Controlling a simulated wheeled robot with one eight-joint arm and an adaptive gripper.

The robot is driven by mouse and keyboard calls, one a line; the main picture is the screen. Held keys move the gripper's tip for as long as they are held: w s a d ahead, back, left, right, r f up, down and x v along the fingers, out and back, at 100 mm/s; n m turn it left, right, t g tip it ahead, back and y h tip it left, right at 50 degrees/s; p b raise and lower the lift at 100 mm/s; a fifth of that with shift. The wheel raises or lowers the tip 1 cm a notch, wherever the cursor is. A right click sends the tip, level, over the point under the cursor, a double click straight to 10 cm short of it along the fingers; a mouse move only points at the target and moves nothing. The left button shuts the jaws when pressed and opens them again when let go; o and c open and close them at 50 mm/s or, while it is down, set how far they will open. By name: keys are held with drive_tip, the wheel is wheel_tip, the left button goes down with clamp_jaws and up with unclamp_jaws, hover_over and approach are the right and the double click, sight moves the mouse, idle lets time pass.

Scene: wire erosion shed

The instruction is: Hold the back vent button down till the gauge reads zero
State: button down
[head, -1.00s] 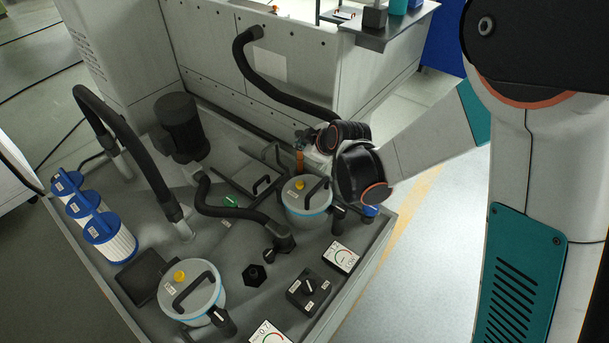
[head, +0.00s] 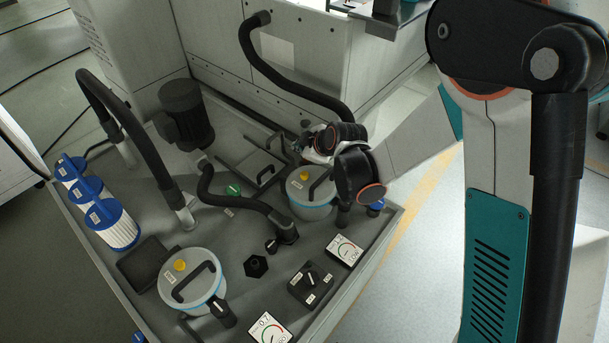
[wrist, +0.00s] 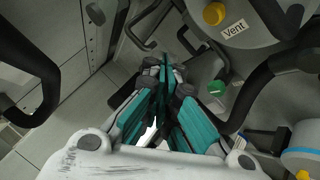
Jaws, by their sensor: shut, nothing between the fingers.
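The back vent button is a yellow knob (head: 304,176) on the lid of the back canister (head: 312,208). In the wrist view the yellow knob (wrist: 214,14) sits at the top, beside a "Vent" label. My gripper (wrist: 166,64) is shut and empty, its teal fingers together in the middle of the wrist view, to the left of and apart from the knob. In the head view my gripper (head: 304,143) is small and partly hidden by my wrist, above and behind the knob. The back gauge (head: 344,250) has a white face; its exact reading is too small to tell.
A front canister (head: 193,281) has its own yellow knob and a front gauge (head: 268,329). A black selector box (head: 310,284) sits between the gauges. Black hoses (head: 245,207) and a lid handle (head: 322,182) rise near the back canister. A green knob (head: 233,190) is to its left.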

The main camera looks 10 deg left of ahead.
sight(302, 175)
drive_tip(key=shift+f+b, duration=2.3)
drive_tip(key=shift+f, duration=1.25)
drive_tip(key=shift+f, duration=0.1)
drive_tip(key=shift+f+b, duration=0.3)
drive_tip(key=shift+b, duration=0.15)
drive_tip(key=shift+f, duration=0.5)
idle(1.2)
drive_tip(key=shift+r, duration=0.15)
drive_tip(key=shift+r+p, duration=0.5)
drive_tip(key=shift+r, duration=0.3)
drive_tip(key=shift+r, duration=0.1)
drive_tip(key=shift+r+p, duration=1.5)
drive_tip(key=shift+r, duration=0.9)
